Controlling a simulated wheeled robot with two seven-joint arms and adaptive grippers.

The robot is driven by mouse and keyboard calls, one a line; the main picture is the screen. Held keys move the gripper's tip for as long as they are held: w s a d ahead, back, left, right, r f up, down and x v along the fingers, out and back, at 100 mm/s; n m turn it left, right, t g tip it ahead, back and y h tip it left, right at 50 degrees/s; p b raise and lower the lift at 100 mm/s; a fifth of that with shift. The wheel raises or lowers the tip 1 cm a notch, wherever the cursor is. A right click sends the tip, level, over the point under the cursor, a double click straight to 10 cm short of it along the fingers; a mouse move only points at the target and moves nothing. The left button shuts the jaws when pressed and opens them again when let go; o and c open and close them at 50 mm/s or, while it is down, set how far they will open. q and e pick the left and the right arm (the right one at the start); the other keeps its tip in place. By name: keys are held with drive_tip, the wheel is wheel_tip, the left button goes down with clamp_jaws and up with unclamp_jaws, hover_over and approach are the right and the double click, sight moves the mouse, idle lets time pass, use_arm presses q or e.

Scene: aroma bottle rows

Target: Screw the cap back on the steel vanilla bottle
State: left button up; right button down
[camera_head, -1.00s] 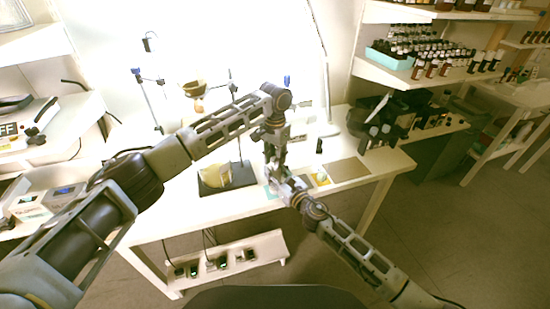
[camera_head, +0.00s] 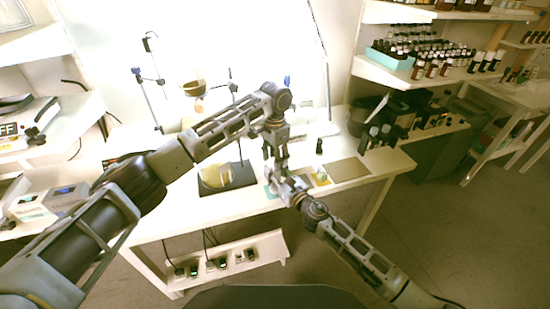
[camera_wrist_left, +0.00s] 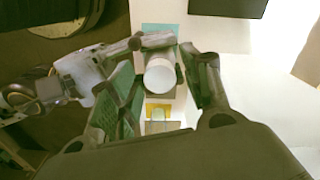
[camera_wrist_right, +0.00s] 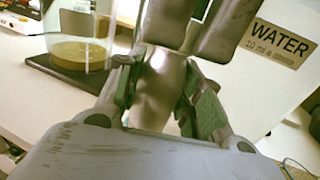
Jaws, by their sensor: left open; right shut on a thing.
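The steel bottle (camera_wrist_right: 160,85) stands upright between the fingers of my right gripper (camera_wrist_right: 158,70), which is shut on its body. In the left wrist view a pale round top (camera_wrist_left: 160,76) shows from above, between the spread fingers of my left gripper (camera_wrist_left: 165,62). I cannot tell whether this top is the cap or the bare bottle end. My left gripper is open, directly above the bottle, and its dark fingers show at the top of the right wrist view. In the head view both grippers, left (camera_head: 275,157) and right (camera_head: 287,186), meet over the table and hide the bottle.
A beaker (camera_head: 240,172) with amber contents stands on a dark plate (camera_head: 210,190) to the left. A yellow card (camera_wrist_left: 150,111) with a small clear item and a brown board (camera_head: 348,169) lie to the right. A WATER sign (camera_wrist_right: 278,45) is close by. The table's front edge is bare.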

use_arm(q)
drive_tip(key=shift+r, duration=0.1)
drive_tip(key=shift+r, duration=2.15)
drive_tip(key=shift+c, duration=0.2)
drive_tip(key=shift+r+n, duration=0.85)
drive_tip(key=shift+n, duration=0.5)
drive_tip(key=shift+r+n, duration=0.85)
drive_tip(key=shift+n, duration=0.5)
drive_tip(key=shift+f, duration=0.15)
drive_tip(key=shift+f, duration=3.85)
